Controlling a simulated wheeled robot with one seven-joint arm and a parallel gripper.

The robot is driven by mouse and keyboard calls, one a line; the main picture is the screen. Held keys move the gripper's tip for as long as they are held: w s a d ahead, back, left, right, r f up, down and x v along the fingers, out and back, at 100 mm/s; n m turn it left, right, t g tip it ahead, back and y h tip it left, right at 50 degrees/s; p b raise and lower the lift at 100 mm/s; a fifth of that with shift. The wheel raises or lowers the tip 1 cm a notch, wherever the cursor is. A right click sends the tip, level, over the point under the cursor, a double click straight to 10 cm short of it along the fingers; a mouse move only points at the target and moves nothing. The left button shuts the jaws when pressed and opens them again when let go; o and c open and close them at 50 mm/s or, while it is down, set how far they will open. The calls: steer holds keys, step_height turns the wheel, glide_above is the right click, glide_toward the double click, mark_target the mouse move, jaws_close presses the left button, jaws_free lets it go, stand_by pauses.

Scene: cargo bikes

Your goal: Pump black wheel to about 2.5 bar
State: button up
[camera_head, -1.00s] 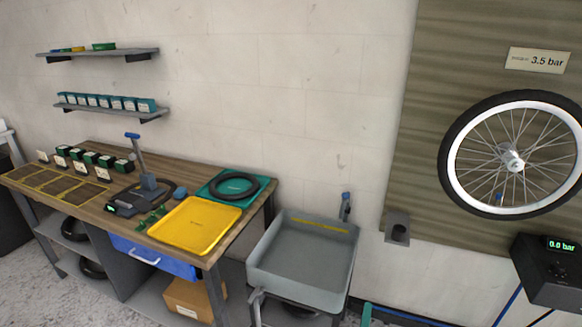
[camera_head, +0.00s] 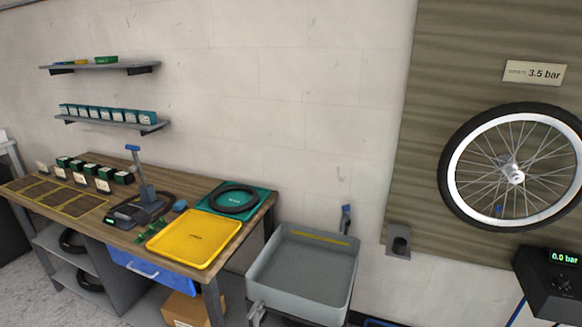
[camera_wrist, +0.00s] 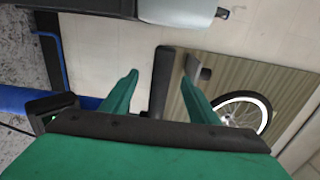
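The wheel with a black tyre and white rim (camera_head: 448,170) is mounted upright on a wooden panel at the right of the head view; part of it also shows in the wrist view (camera_wrist: 262,104). The sign above it (camera_head: 533,73) reads 3.5 bar. A black inflator box (camera_head: 548,285) below the wheel displays 0.0 bar. My gripper (camera_wrist: 158,78), with green fingers, is seen only in the wrist view. Its fingers stand apart. A dark bar (camera_wrist: 161,75) shows between them with gaps on both sides; I cannot tell what it is.
A grey holder (camera_head: 397,253) with a dark round part sits on the panel's lower left. A grey basin (camera_head: 262,290) stands left of it. The workbench carries a yellow tray (camera_head: 158,240), a teal mat (camera_head: 264,198) with a black tyre (camera_head: 216,204), and a scale-like device (camera_head: 117,217). Shelves hang above.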

steer(key=v, duration=0.9)
stand_by(0.5)
steer(key=shift+r, duration=0.1)
steer(key=s+a+r+n+y, duration=0.1)
steer(key=s+a+n+y, duration=0.1)
steer(key=s+a+n, duration=0.75)
steer(key=s+a+r+n+y, duration=0.2)
steer(key=s+a, duration=0.4)
steer(key=s, duration=0.8)
steer(key=s+a+r+n+y, duration=0.1)
steer(key=s+a+r+n, duration=0.2)
steer(key=s+r+n, duration=0.2)
steer(key=s+a+r+n+g+y, duration=0.1)
steer(key=s+r+n, duration=0.4)
steer(key=s+r, duration=0.6)
steer(key=shift+a+n, duration=0.35)
steer(key=shift+a, duration=0.55)
